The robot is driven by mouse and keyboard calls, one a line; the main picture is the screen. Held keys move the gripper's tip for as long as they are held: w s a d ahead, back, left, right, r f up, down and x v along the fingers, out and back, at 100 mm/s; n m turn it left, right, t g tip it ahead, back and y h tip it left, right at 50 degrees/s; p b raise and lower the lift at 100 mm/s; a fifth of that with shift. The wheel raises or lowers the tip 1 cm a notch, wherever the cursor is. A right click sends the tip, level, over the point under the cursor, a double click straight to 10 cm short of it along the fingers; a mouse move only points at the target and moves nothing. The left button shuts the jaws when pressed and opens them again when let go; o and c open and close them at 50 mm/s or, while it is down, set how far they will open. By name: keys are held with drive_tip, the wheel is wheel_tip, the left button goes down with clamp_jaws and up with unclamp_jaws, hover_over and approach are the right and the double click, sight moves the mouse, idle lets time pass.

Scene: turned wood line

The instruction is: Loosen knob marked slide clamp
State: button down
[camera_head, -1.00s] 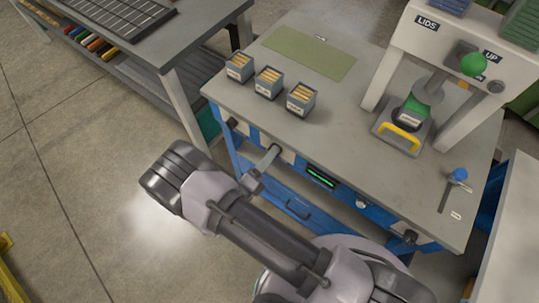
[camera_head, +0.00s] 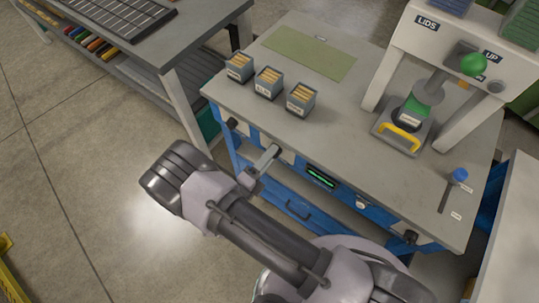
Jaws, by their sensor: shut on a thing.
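My arm crosses the lower middle of the head view and bends back toward the workbench (camera_head: 390,165). The narrow grey end of my gripper (camera_head: 272,152) reaches the bench's front, just below the top's edge. It is shut at the front panel, beside a pale plate (camera_head: 288,157). The knob in its jaws is hidden by the gripper, and no marking on it can be read. A blue knob (camera_head: 459,175) stands at a dark slot on the right of the bench top, clear of my gripper.
Dark knobs (camera_head: 231,124) (camera_head: 410,237) sit at the bench's front corners. A green display (camera_head: 320,177) is on the front. Small bins (camera_head: 300,99) stand near the top's edge. A lid press (camera_head: 470,75) stands at the back right. Open floor (camera_head: 80,200) lies left.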

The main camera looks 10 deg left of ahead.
drive_tip(key=c, duration=0.9)
unclamp_jaws()
drive_tip(key=p+v, duration=0.2)
drive_tip(key=v, duration=1.5)
drive_tip(key=shift+s+p, duration=0.25)
drive_tip(key=shift+p, duration=0.05)
drive_tip(key=shift+a, duration=0.15)
